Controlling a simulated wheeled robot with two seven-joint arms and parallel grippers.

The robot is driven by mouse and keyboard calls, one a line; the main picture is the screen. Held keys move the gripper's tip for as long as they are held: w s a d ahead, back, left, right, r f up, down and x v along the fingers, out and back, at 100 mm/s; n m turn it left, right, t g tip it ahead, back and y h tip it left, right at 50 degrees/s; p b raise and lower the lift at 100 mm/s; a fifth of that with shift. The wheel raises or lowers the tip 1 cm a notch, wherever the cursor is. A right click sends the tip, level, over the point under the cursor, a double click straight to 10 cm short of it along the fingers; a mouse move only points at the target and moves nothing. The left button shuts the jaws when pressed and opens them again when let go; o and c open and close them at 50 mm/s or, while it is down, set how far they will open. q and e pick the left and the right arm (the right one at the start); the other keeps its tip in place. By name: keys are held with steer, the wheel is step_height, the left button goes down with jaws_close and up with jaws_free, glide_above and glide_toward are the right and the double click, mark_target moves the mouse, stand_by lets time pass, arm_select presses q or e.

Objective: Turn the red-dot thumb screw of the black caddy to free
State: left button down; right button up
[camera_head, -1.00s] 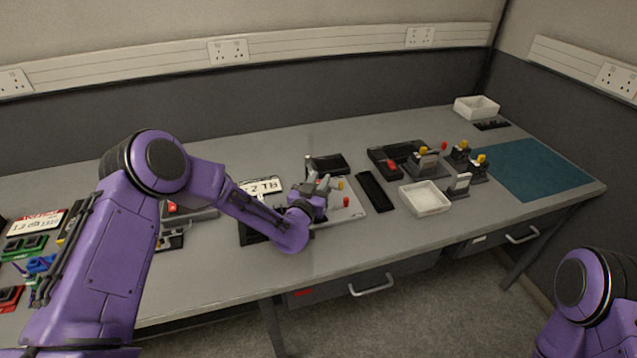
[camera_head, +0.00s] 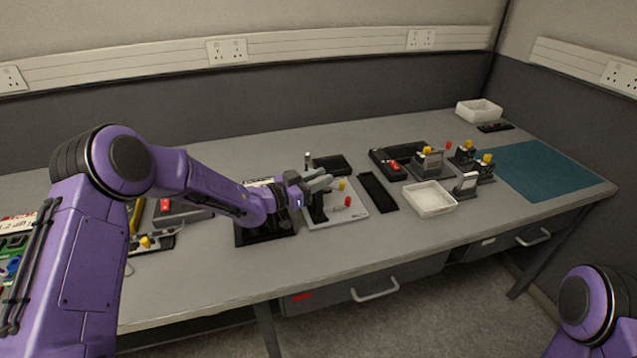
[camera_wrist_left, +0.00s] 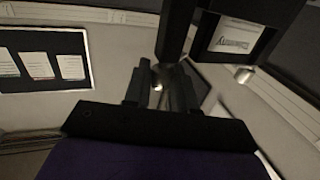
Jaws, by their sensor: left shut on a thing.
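My left gripper (camera_head: 318,183) reaches in from the left, nearly level, over a light grey plate (camera_head: 354,208). It is at the upper part of a black upright piece (camera_head: 317,208), which looks like the caddy. In the left wrist view my left gripper (camera_wrist_left: 160,90) has its fingers close together, with a small bright tip between them. It is shut on a small part, which seems to be a thumb screw. No red dot shows and its turn cannot be told. A black frame with a white label (camera_wrist_left: 233,37) stands just beyond. My right gripper is out of view.
A yellow knob (camera_head: 341,185) and a red knob (camera_head: 348,202) stand on the plate close right of the gripper. A black tray (camera_head: 378,192) and a white bin (camera_head: 430,199) lie further right. The front table strip is clear.

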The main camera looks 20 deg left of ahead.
arm_select(q)
steer(key=shift+h, duration=0.3)
steer(key=c, duration=1)
jaws_free()
steer(key=shift+c, duration=0.2)
steer(key=b+v, duration=0.2)
steer(key=v, duration=0.8)
steer(key=shift+s+a+r, duration=0.2)
